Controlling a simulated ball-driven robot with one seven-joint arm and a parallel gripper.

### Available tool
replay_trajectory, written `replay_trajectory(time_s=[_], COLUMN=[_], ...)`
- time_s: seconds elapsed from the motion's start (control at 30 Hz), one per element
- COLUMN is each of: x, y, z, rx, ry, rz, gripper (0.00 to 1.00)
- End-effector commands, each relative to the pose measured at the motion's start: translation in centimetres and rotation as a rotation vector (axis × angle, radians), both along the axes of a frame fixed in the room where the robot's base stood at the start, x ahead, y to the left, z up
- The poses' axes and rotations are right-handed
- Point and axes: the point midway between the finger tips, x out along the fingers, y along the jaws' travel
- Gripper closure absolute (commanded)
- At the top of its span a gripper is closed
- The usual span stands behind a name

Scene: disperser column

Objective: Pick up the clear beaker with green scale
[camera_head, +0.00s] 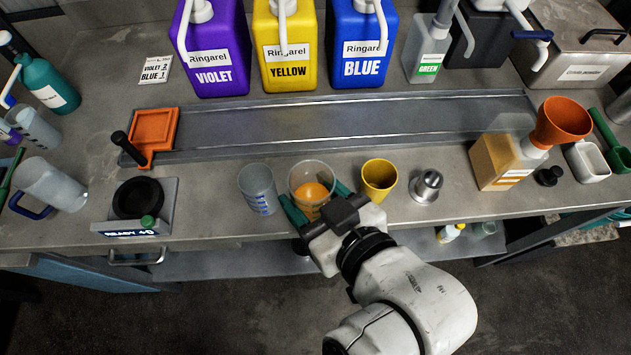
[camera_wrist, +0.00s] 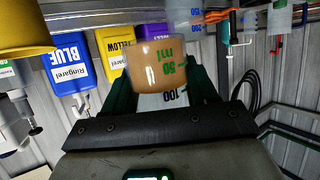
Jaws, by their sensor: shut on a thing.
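The clear beaker with green scale (camera_head: 312,176) is at the front edge of the bench, with orange-yellow contents low in it. In the wrist view the beaker (camera_wrist: 158,62) shows its green 50 ml mark, with a 100 mark below. My gripper (camera_head: 318,202) has one green finger on each side of the beaker and is shut on it. The fingers also flank it in the wrist view (camera_wrist: 166,85). I cannot tell whether its base touches the bench.
A clear beaker with blue scale (camera_head: 258,190) stands close on the left. A yellow cup (camera_head: 379,180) and a metal piece (camera_head: 427,186) stand on the right. A scale (camera_head: 138,205) is at the left front. A metal rail (camera_head: 340,122) runs behind.

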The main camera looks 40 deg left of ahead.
Motion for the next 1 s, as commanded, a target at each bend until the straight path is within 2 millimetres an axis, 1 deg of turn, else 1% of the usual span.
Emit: replay_trajectory(time_s=[0.03, 0.17, 0.2, 0.57, 0.8, 1.0], x=[-1.0, -3.1, -3.2, -5.2, -6.1, -6.3], y=[-0.7, -2.3, -2.3, -3.9, -4.5, -4.7], z=[0.2, 1.7, 2.2, 3.2, 3.4, 3.3], rx=[0.001, 0.000, -0.003, -0.002, -0.001, -0.001], ry=[0.001, 0.004, 0.006, 0.006, 0.003, 0.002], rz=[0.001, 0.001, 0.001, 0.000, 0.001, 0.001], gripper=[0.72, 0.72, 0.72, 0.72, 0.72, 0.72])
